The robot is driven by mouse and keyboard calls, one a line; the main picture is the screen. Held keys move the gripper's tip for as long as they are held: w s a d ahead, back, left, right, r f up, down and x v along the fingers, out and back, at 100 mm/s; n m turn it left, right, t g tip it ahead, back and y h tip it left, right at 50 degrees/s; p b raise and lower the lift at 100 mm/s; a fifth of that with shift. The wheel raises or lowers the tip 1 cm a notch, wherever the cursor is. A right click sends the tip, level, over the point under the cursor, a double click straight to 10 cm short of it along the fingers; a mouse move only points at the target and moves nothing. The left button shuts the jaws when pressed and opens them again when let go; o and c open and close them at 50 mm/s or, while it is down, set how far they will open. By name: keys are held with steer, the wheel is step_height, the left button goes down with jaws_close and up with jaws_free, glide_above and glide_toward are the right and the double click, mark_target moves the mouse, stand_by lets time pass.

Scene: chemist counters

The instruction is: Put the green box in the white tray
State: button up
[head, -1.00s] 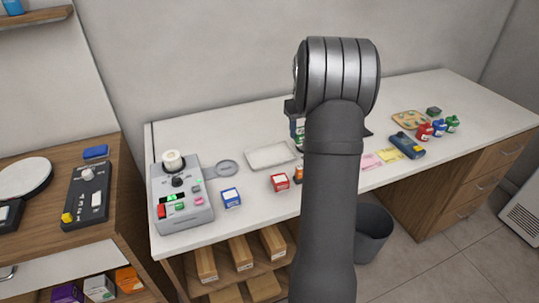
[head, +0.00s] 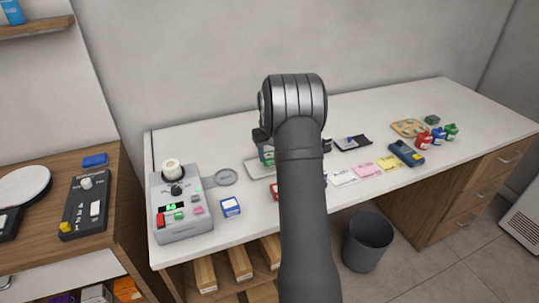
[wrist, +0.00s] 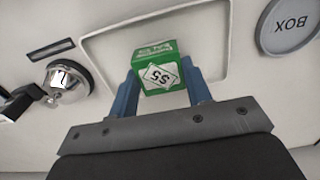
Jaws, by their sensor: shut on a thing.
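The green box (wrist: 155,52), with a white label on its face, sits between the blue fingers of my gripper (wrist: 162,90) in the wrist view. The gripper is shut on it. In the head view, part of the green box (head: 267,155) shows beside my arm. The white tray (wrist: 212,40) lies behind and below the box in the wrist view, its raised rim around it. In the head view the tray (head: 256,171) shows just below the box, partly hidden by my arm. I cannot tell whether the box touches the tray floor.
A round grey dish (head: 226,177) and a grey machine (head: 181,205) stand left of the tray. A blue box (head: 230,207) and a partly hidden red box (head: 275,192) are in front. A silver bell (wrist: 68,84) is near the tray. Paper slips (head: 365,168) lie to the right.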

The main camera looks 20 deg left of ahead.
steer(key=shift+f, duration=0.3)
steer(key=o, duration=1.1)
steer(key=shift+f, duration=0.15)
step_height(320, 180, up, 12)
steer(key=shift+r, duration=0.2)
steer(key=shift+f, duration=0.1)
steer(key=shift+f, duration=4.2)
steer(key=shift+f, duration=0.1)
